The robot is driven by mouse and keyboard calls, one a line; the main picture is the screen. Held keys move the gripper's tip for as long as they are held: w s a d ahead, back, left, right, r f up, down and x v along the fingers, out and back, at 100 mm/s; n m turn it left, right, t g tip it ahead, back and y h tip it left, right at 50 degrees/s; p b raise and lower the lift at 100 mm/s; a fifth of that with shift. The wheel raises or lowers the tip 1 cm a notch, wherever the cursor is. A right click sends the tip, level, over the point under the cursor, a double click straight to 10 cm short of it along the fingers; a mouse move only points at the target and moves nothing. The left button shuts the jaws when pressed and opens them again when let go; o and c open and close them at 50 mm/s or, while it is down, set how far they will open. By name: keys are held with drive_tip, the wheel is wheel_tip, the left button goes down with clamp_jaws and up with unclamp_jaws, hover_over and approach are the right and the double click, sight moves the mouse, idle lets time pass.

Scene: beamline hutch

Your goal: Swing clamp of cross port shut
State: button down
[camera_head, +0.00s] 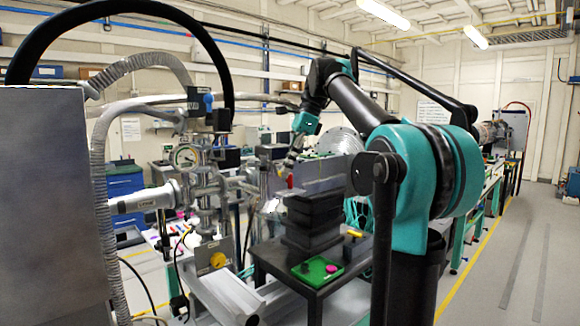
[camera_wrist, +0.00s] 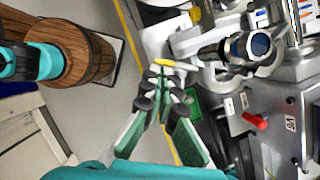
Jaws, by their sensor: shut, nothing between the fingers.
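The metal vacuum cross (camera_head: 203,187) stands left of centre in the head view, with pipes and flanges around it. In the wrist view a shiny metal port with a dark, glassy round end (camera_wrist: 258,45) shows at upper right. I cannot make out for certain which part is its clamp, or whether that clamp is open. My gripper (camera_wrist: 162,88) is shut and empty in the wrist view, its green-and-white fingers converging at the centre. It is left of the port and apart from it in the picture. In the head view my gripper (camera_head: 290,160) shows small, right of the cross.
A red knob (camera_wrist: 256,121) sticks out from a grey metal block at right in the wrist view. A wooden barrel-like thing (camera_wrist: 85,52) stands at left. In the head view a dark table (camera_head: 282,266) holds a green tray (camera_head: 318,271). Open floor lies at right.

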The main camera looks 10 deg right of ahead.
drive_tip(key=w+a+m+t, duration=0.1)
drive_tip(key=a+m+t, duration=0.1)
drive_tip(key=a+m, duration=0.5)
drive_tip(key=shift+w+a+m+t+h, duration=0.25)
drive_tip(key=shift+a+m+t+h, duration=0.15)
drive_tip(key=shift+a, duration=1.5)
